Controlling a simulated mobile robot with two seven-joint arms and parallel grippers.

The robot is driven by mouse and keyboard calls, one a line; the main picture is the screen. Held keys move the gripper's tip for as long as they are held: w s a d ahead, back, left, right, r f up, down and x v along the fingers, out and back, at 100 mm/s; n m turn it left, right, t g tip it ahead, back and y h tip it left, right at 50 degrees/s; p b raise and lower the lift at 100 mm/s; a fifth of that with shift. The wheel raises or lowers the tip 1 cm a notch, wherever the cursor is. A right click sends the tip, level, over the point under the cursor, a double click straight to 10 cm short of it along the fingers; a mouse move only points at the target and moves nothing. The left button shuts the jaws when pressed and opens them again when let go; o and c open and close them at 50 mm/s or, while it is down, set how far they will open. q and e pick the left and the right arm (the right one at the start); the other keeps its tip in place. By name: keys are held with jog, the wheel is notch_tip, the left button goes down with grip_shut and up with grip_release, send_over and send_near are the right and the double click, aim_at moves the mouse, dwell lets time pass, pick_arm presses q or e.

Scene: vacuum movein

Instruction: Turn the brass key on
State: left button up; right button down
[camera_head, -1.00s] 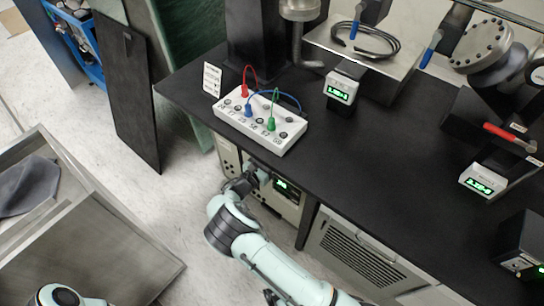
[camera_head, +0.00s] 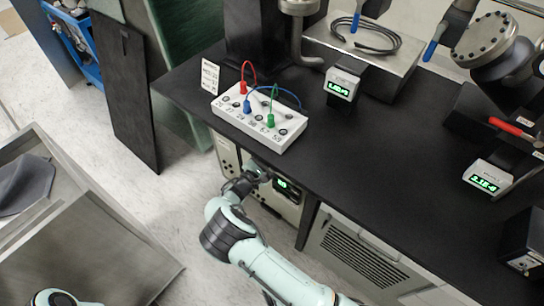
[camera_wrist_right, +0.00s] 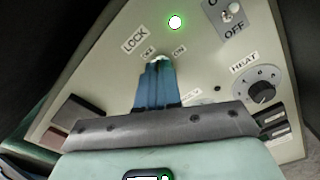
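My right gripper (camera_head: 262,176) reaches the front panel of the box under the bench. In the right wrist view its blue fingers (camera_wrist_right: 156,85) are close together at the lock, under the "LOCK" label and between two small position labels. The brass key is almost wholly hidden by the fingers, which appear shut on it; only a small pale bit of the lock (camera_wrist_right: 159,59) shows at their tips. How far the key is turned cannot be seen. A round lamp (camera_wrist_right: 175,22) above the lock glows with a green rim. My left gripper is out of view.
The panel also carries a toggle switch (camera_wrist_right: 232,12) marked OFF and a HEAT knob (camera_wrist_right: 262,91). A green display (camera_head: 283,184) is lit beside my gripper. Above, the black bench top (camera_head: 370,150) holds a white patch box (camera_head: 285,140) with coloured leads.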

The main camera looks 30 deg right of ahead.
pick_arm(q)
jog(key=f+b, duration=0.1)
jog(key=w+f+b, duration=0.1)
jog(key=b, duration=0.1)
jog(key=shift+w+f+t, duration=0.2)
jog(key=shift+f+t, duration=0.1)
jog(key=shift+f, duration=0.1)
pick_arm(e)
jog(key=m, duration=0.7)
jog(key=f+m, duration=0.1)
jog(key=m, duration=0.3)
jog(key=shift+s, duration=0.25)
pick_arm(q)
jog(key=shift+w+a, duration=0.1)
pick_arm(e)
jog(key=shift+m, duration=0.3)
jog(key=c, duration=1.3)
grip_release()
jog(key=shift+r, duration=0.1)
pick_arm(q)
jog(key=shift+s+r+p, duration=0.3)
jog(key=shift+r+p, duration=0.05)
pick_arm(e)
jog(key=v, duration=1.3)
jog(key=shift+s+a, duration=0.1)
jog(key=shift+a, duration=0.1)
